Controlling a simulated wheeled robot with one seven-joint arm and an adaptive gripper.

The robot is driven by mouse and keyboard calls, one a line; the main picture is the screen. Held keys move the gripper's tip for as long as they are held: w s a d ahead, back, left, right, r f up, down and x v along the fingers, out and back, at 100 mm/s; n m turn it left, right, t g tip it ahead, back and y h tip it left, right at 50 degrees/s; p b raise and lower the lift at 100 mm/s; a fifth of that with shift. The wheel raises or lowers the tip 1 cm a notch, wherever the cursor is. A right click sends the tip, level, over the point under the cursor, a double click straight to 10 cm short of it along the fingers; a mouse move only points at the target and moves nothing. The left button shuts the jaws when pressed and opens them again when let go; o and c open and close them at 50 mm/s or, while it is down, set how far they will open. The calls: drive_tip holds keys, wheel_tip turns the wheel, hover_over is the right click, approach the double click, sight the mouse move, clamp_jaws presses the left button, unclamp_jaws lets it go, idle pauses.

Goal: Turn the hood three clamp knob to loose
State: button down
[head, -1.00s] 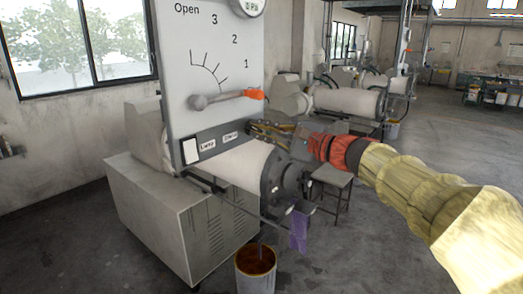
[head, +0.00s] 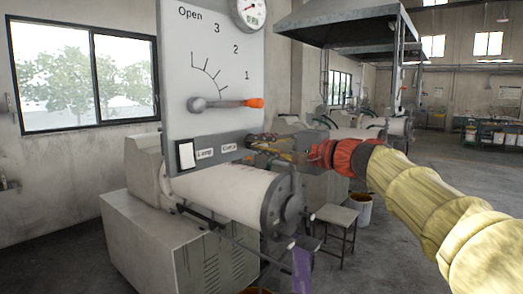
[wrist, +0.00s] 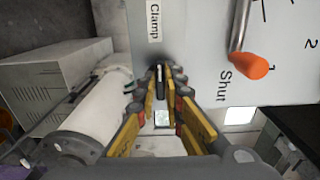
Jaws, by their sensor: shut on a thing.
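The white hood panel (head: 212,60) stands above the white roller, with a grey strip (head: 228,146) along its bottom carrying "Lamp" and "Clamp" labels. In the wrist view the "Clamp" label (wrist: 154,22) is just beyond my fingertips. A small dark knob (wrist: 160,76) shows between the fingertips there; its pointer and setting cannot be made out. My gripper (head: 254,143) reaches in from the right at the strip's right end and hides the knob in the head view. In the wrist view my gripper (wrist: 164,78) is shut on the knob.
A lever with an orange tip (head: 254,103) sticks out above my gripper, close to it in the wrist view (wrist: 256,67). The white roller (head: 225,192) lies below. A stool (head: 336,222) stands to the right, with floor beyond it.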

drive_tip(key=shift+f, duration=0.1)
drive_tip(key=c, duration=2)
unclamp_jaws()
drive_tip(key=shift+o, duration=0.5)
drive_tip(key=v, duration=1.2)
